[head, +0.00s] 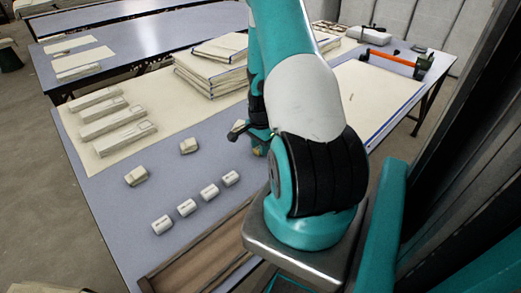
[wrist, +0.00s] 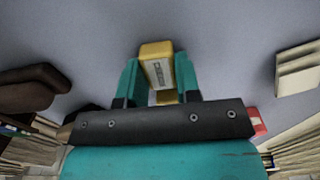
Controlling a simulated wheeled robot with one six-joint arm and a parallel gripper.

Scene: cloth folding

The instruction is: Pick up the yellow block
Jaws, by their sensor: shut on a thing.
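The yellow block (wrist: 157,62), with a pale printed label, sits between the two teal fingers of my gripper (wrist: 158,82) in the wrist view. My gripper is shut on it, and the block's far end sticks out beyond the fingertips. A plain grey-blue surface fills the view behind it. In the head view my own arm hides most of my gripper and the block, near the middle of the table (head: 110,205). I cannot tell the block's height above the table.
Long pale packs (head: 118,123) lie further left, and a stack of folded cloth (head: 208,78) rises at the back. A wooden tray (head: 203,262) lies at the front edge.

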